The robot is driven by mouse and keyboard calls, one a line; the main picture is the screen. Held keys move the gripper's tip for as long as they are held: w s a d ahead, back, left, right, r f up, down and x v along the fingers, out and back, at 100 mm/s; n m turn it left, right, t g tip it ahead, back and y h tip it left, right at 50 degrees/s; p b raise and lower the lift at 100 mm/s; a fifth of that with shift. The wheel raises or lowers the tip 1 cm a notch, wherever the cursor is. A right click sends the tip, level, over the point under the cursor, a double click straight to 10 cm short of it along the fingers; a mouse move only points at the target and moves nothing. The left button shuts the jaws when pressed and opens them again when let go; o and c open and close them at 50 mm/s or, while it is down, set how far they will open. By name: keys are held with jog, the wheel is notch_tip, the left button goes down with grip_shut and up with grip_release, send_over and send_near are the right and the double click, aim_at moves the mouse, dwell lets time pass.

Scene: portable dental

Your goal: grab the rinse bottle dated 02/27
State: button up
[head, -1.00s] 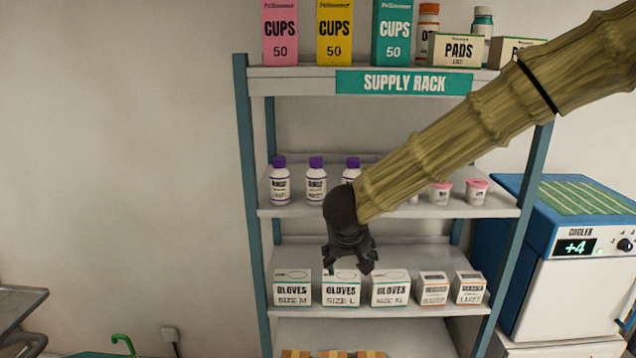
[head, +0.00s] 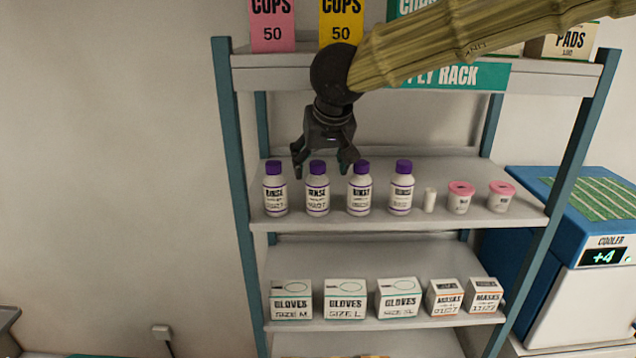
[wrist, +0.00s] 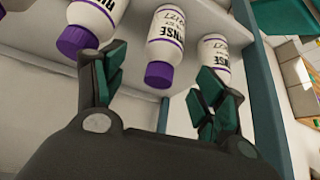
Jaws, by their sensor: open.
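Several white rinse bottles with purple caps stand in a row on the rack's middle shelf. In the head view they are the leftmost bottle (head: 275,194), the second bottle (head: 317,197), the third bottle (head: 359,196) and the rightmost bottle (head: 401,194). Their dates are too small to read surely there. My gripper (head: 322,164) is open and empty, pointing down at cap height around the second bottle's cap. In the wrist view, a bottle (wrist: 168,40) shows between the open fingers (wrist: 158,82); its date ends in 27, the month unclear. Neighbouring bottles flank it closely.
A small white cup-like item (head: 430,201) and pink-lidded tubs (head: 460,199) stand right of the bottles. The top shelf (head: 285,76) overhangs behind my arm. A cooler (head: 590,255) stands at right.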

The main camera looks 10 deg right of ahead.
aim_at(321, 165)
jog(key=shift+x, duration=0.8)
jog(key=shift+w+d+f+p, duration=0.2)
jog(key=shift+w+f+p, duration=0.2)
jog(key=shift+w+f, duration=0.15)
jog(key=x, duration=0.3)
jog(key=shift+w+a+p, duration=0.25)
jog(key=shift+p, duration=0.1)
jog(key=shift+w+d+f, duration=0.1)
jog(key=shift+w+f, duration=0.1)
jog(key=shift+f, duration=0.25)
jog(key=c, duration=1.3)
jog(key=shift+o, duration=0.2)
jog(key=shift+r, duration=0.15)
